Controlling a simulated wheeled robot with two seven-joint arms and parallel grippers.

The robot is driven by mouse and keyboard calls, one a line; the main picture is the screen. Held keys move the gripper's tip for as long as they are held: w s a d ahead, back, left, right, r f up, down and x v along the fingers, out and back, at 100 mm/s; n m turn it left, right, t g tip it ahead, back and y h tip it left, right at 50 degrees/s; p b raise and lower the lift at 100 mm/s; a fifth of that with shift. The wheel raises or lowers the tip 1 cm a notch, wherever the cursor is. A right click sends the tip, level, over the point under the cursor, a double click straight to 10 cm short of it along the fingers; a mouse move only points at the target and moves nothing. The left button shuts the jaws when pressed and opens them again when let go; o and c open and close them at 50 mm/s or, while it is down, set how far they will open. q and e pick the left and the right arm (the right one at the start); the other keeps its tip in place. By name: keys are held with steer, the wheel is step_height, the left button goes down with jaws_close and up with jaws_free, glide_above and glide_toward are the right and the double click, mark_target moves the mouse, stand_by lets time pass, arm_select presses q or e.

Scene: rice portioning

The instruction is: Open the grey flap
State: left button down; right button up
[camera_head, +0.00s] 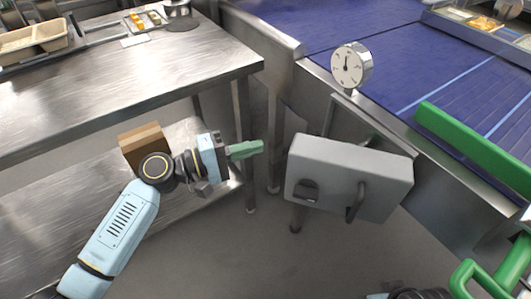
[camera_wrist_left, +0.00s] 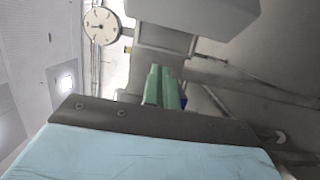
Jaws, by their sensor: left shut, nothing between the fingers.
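The grey flap (camera_head: 335,165) is the front of a grey box under a round dial, in the middle of the head view. It has a dark latch (camera_head: 306,190) at its lower left and a dark bar handle (camera_head: 355,202) to the right of that. It looks closed. My left gripper (camera_head: 262,146) has green fingers, shut and empty, pointing right, a short gap left of the box. In the left wrist view my shut fingers (camera_wrist_left: 164,70) point toward the grey box (camera_wrist_left: 200,12) at the top.
A steel table (camera_head: 130,80) with trays stands at the left, its lower shelf under my left arm. A blue conveyor (camera_head: 400,60) with a green rail (camera_head: 475,145) lies behind the box. The dial (camera_head: 350,67) stands above the box. Open floor lies below it.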

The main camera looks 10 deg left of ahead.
arm_select(q)
steer(key=d, duration=0.7)
steer(key=shift+w+b, duration=0.15)
steer(key=shift+b, duration=0.2)
arm_select(e)
steer(key=shift+s+a+r, duration=0.1)
steer(key=shift+a+r, duration=0.15)
steer(key=shift+r, duration=0.7)
arm_select(q)
steer(key=shift+d, duration=0.1)
arm_select(e)
steer(key=shift+a, duration=0.1)
